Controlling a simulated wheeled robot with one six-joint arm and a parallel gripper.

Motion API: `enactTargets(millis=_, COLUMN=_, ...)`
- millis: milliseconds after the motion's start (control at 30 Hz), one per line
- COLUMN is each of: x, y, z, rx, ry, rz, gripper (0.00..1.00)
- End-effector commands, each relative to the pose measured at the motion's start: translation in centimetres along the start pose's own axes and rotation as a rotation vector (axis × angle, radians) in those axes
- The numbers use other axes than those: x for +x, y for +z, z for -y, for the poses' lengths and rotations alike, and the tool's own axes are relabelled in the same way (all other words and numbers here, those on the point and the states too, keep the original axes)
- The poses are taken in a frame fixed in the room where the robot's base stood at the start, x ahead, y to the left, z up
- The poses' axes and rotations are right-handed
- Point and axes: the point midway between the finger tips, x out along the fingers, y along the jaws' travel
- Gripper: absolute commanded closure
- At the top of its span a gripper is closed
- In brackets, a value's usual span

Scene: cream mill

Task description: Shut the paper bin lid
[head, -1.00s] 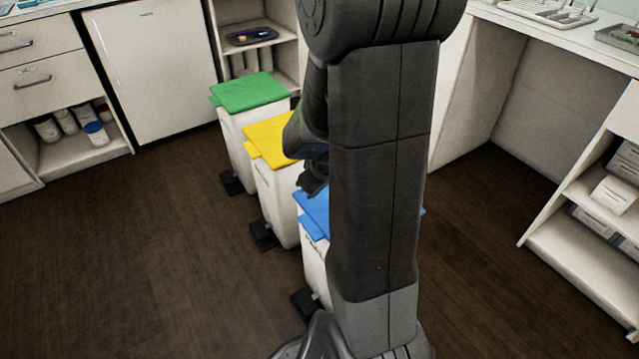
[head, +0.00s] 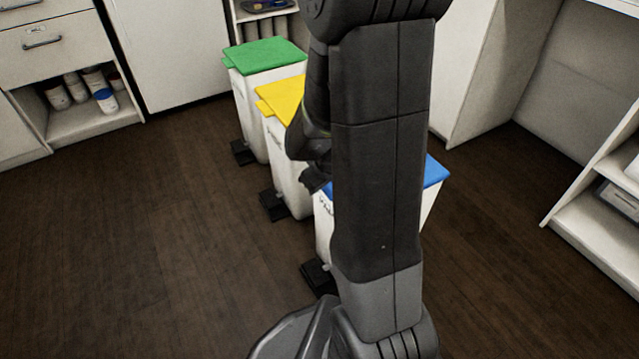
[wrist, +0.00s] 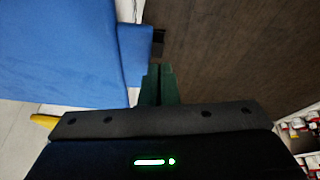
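The bin with the blue lid (head: 436,172), which I take as the paper bin, is the nearest of the row in the head view. Its white body (head: 323,228) is partly hidden behind my arm. The visible part of the lid looks flat on the bin, but my arm covers most of it. In the wrist view the blue lid (wrist: 60,50) fills the upper left, with its front tab (wrist: 136,52) beside my gripper (wrist: 159,70). The gripper fingers are together with nothing seen between them. I cannot tell whether they touch the tab.
A yellow-lidded bin (head: 283,98) and a green-lidded bin (head: 265,54) stand behind in the row. Black pedals (head: 273,205) stick out at their feet. Open wooden floor (head: 170,240) lies to the left. White shelves (head: 595,205) stand at the right.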

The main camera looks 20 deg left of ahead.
Motion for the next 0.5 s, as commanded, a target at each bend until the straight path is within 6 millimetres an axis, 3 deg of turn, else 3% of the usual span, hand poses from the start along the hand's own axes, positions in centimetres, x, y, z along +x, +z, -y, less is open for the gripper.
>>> enactTargets(millis=67, x=0.84, y=0.87, z=0.39, rx=0.004, ry=-0.011, rz=0.021, gripper=1.00)
enactTargets(millis=500, x=0.03, y=0.29, z=0.14, rx=0.003, ry=-0.007, rz=0.014, gripper=1.00)
